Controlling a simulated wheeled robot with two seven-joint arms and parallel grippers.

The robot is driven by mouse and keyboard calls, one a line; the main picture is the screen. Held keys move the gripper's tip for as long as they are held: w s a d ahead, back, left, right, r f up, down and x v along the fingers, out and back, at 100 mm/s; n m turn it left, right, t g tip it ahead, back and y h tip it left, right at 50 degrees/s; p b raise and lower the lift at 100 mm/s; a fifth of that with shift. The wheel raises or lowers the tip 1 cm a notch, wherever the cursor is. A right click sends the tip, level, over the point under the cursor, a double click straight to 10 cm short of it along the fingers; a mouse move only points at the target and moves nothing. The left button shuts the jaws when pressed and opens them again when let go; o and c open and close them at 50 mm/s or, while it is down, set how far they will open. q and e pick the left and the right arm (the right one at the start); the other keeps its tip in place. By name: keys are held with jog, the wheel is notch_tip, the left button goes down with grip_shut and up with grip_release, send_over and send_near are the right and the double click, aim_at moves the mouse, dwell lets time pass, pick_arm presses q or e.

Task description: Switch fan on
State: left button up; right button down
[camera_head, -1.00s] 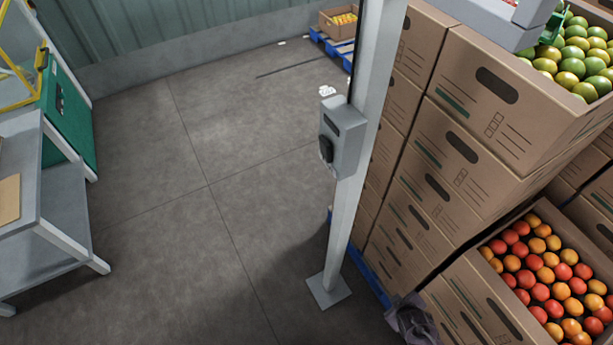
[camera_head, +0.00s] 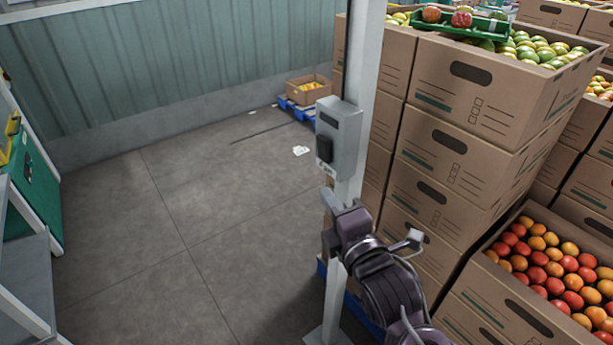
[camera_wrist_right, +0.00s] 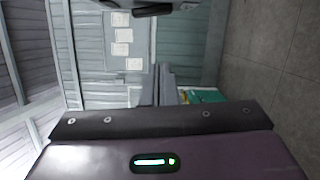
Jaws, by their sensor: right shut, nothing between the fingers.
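The fan switch is a grey box (camera_head: 341,135) on a pale upright post (camera_head: 363,60). A black rocker (camera_head: 325,151) sits on its left-hand face; I cannot tell which way it is tipped. My right gripper (camera_head: 346,207) is just below the box, in front of the post, with its fingers pointing up and apart from the rocker. In the right wrist view its fingers (camera_wrist_right: 158,75) are together and empty. A dark piece at that view's top edge looks like the rocker (camera_wrist_right: 153,10), beyond the fingertips. My left gripper is not in view. No fan is visible.
Stacked cardboard boxes (camera_head: 440,165) of fruit stand close to the right of the post. A small fruit carton (camera_head: 309,92) sits on a blue pallet at the back wall. A grey table (camera_head: 25,265) is at the left edge. The floor (camera_head: 190,205) between is clear.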

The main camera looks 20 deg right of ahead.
aim_at(322, 156)
jog(key=shift+s+a+r, duration=0.5)
jog(key=shift+s+r, duration=0.2)
jog(key=shift+r, duration=0.15)
jog(key=shift+w+d, duration=0.1)
jog(key=w+d+p, duration=0.1)
jog(key=w+p, duration=0.1)
jog(key=w, duration=0.1)
jog(key=w+p, duration=0.2)
jog(key=w, duration=0.2)
jog(key=w+d+r+p, duration=0.1)
jog(key=w+p, duration=0.1)
jog(key=w, duration=0.2)
jog(key=shift+d, duration=0.35)
jog(key=shift+w+a+f, duration=0.1)
